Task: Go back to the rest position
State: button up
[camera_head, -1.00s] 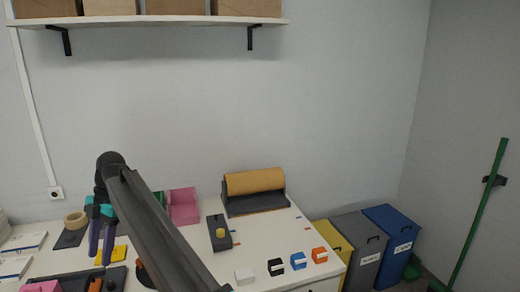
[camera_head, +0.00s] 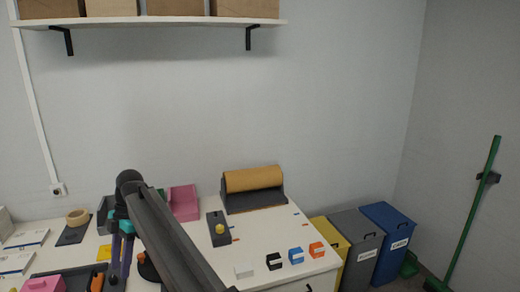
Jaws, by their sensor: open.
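My arm crosses the lower left of the head view, from the bottom edge up to an elbow above the white table (camera_head: 236,250). My gripper (camera_head: 118,272) hangs down at the left, over the table near the dark tray with the pink block.
A brown paper roll (camera_head: 253,179) stands at the table's back. A dark box with a yellow knob (camera_head: 219,229) and several small clips, one orange (camera_head: 317,249), lie right. Yellow, grey and blue bins (camera_head: 386,240) stand beyond. A shelf with cartons (camera_head: 245,7) hangs above.

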jog(key=s+d+f+m+h, duration=0.1)
jog(key=d+f+m, duration=1.3)
jog(key=d+f, duration=1.85)
jog(key=s+d+f+m, duration=0.7)
jog(key=s+d+f, duration=0.55)
jog(key=d, duration=0.25)
jog(key=s+d+f+m+g, duration=0.1)
jog(key=s+d+f+m, duration=0.25)
jog(key=s+d, duration=0.35)
jog(key=s+d+f+m+g, duration=0.1)
jog(key=s+d+f+m, duration=0.25)
jog(key=s, duration=0.65)
notch_tip(320, 180, down, 10)
jog(key=w+b, duration=0.1)
jog(key=b, duration=0.9)
jog(key=shift+d+t+h, duration=0.2)
jog(key=shift+t+h, duration=0.1)
jog(key=shift+h, duration=0.1)
jog(key=shift+c, duration=0.2)
